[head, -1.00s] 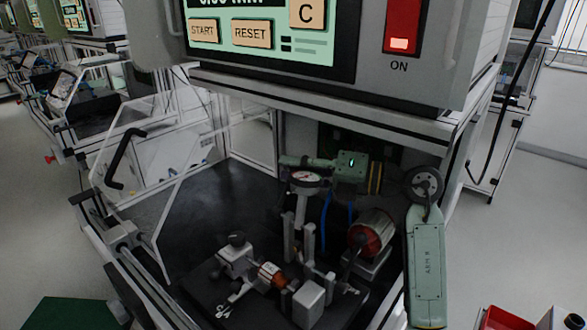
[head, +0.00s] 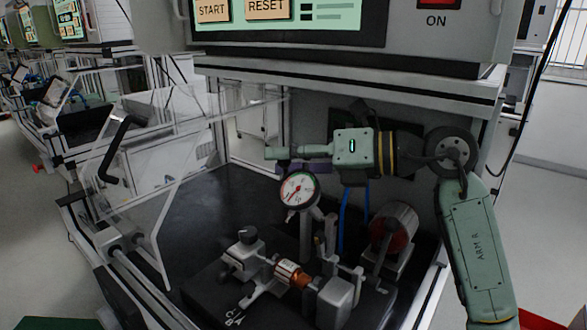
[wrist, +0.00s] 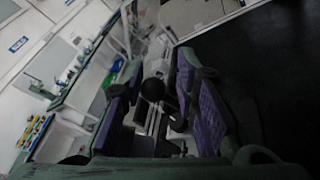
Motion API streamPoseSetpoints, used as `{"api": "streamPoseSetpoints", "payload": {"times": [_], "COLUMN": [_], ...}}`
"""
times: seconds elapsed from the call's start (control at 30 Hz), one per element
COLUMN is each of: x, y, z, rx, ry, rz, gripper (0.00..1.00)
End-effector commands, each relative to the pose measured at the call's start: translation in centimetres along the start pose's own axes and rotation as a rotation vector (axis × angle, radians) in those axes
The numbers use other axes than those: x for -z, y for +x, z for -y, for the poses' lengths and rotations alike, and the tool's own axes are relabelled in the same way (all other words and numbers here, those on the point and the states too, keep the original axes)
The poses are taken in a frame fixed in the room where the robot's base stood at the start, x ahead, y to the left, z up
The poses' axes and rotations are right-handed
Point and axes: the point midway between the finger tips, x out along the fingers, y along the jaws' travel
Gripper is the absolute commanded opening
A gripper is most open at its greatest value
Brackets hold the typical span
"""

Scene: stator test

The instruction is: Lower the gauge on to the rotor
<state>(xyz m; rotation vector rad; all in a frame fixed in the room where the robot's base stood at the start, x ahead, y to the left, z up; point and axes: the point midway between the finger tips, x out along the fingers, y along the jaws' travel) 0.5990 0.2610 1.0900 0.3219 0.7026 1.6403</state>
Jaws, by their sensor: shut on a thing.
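The gauge (head: 298,188) has a round white dial with red marks and faces the head camera. It sits on a grey upright stem (head: 305,235). My gripper (head: 284,158) is right above and behind the dial, its green fingers pointing left. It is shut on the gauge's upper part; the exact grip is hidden. In the wrist view a dark round knob (wrist: 153,89) shows between the purple finger pads (wrist: 210,105). The rotor (head: 291,273), a copper and white cylinder, lies in the fixture below and slightly left of the dial. Any gap between gauge and rotor is unclear.
The fixture stands on a black base plate (head: 225,300). A red-ended motor (head: 393,230) is at its right. A clear open door with a black handle (head: 118,148) is at left. The control cabinet (head: 430,60) overhangs the arm.

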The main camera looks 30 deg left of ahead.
Motion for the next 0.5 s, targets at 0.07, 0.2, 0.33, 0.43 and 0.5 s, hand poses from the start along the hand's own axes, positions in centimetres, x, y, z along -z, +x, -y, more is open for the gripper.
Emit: {"api": "streamPoseSetpoints", "payload": {"times": [0.07,0.2,0.33,0.43,0.5], "x": [1.5,2.3,1.7,1.6,1.5], "y": [0.6,1.0,0.8,0.7,0.7], "z": [0.0,-0.7,-0.9,-0.9,-1.0], "rx": [0.016,0.025,0.027,0.026,0.026], "ry": [-0.04,-0.06,-0.069,-0.07,-0.07], "rz": [-0.027,-0.03,-0.025,-0.022,-0.02], "gripper": [0.0,0.0,0.07,0.14,0.18]}}
